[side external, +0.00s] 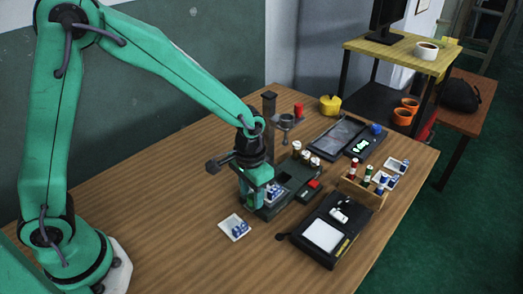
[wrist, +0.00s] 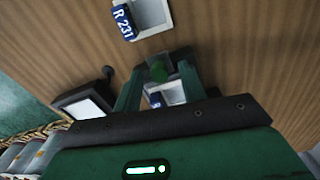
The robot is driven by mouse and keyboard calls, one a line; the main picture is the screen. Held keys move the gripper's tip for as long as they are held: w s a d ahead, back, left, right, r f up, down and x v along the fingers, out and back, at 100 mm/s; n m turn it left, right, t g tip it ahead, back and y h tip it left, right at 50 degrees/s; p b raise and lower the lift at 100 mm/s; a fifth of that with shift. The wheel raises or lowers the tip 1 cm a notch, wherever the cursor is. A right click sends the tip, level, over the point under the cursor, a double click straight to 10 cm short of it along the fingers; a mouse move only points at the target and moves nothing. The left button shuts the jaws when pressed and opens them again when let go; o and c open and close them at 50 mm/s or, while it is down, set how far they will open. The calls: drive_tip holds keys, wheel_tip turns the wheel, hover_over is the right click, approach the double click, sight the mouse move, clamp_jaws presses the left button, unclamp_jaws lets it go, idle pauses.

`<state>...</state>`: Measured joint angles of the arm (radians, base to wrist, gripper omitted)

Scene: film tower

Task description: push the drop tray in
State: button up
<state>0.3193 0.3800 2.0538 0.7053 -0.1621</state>
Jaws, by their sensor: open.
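The film tower (side external: 297,178) is a dark unit on the wooden table, with white-capped canisters on top and a red part at its right. My gripper (side external: 258,198) points down at this side, fingers apart. In the wrist view, my open gripper (wrist: 160,72) has a green block or knob (wrist: 158,72) between its fingertips. A light tray (wrist: 173,92) with a blue can shows behind it. I cannot tell whether the fingers touch anything.
A black light pad (side external: 327,231) and a wooden rack (side external: 362,188) stand to the right. The table's left side is clear.

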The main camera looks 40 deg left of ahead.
clamp_jaws()
drive_tip(key=shift+w+a, duration=0.1)
drive_tip(key=shift+w, duration=1.9)
unclamp_jaws()
drive_tip(key=shift+r, duration=0.1)
wheel_tip(320, 180, up, 8)
drive_tip(key=shift+f, duration=0.2)
